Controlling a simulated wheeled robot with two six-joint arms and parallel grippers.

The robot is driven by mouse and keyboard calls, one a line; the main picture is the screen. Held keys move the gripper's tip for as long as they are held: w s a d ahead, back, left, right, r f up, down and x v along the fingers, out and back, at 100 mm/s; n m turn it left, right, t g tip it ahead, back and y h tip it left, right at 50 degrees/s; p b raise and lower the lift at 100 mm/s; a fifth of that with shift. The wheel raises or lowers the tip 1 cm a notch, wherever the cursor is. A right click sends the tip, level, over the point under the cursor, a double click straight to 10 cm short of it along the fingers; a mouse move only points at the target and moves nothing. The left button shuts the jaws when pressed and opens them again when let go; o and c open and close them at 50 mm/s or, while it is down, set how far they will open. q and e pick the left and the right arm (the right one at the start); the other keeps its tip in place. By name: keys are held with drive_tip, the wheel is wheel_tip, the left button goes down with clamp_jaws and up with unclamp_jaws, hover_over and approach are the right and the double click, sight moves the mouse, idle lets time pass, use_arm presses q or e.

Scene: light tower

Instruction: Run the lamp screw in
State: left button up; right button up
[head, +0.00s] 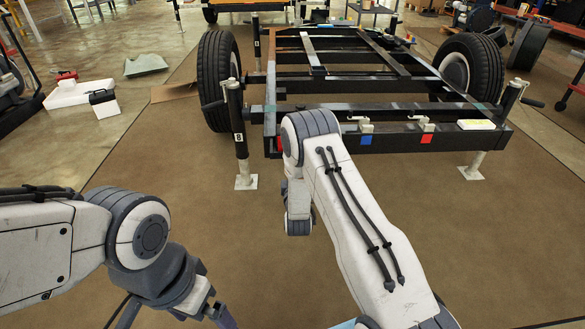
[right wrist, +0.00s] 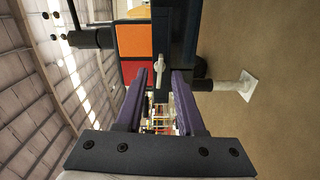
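In the right wrist view, a lamp with orange and red panels (right wrist: 133,42) sits beside a dark frame member. A small pale metal screw with a winged or lever-like head (right wrist: 158,72) stands out in front of the dark member. My right gripper (right wrist: 160,78) is open, its two purple fingers on either side of the screw head; I cannot tell whether they touch it. In the head view my right arm hides this gripper and most of the lamp's area. My left gripper (head: 218,313) is only partly in view at the bottom edge.
The black trailer frame (head: 400,107) has a wheel (head: 216,80) on each side and corner jack stands (head: 238,130). The brown floor in front is clear.

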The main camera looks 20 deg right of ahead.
drive_tip(key=shift+x, duration=0.85)
clamp_jaws()
drive_tip(key=shift+m, duration=0.3)
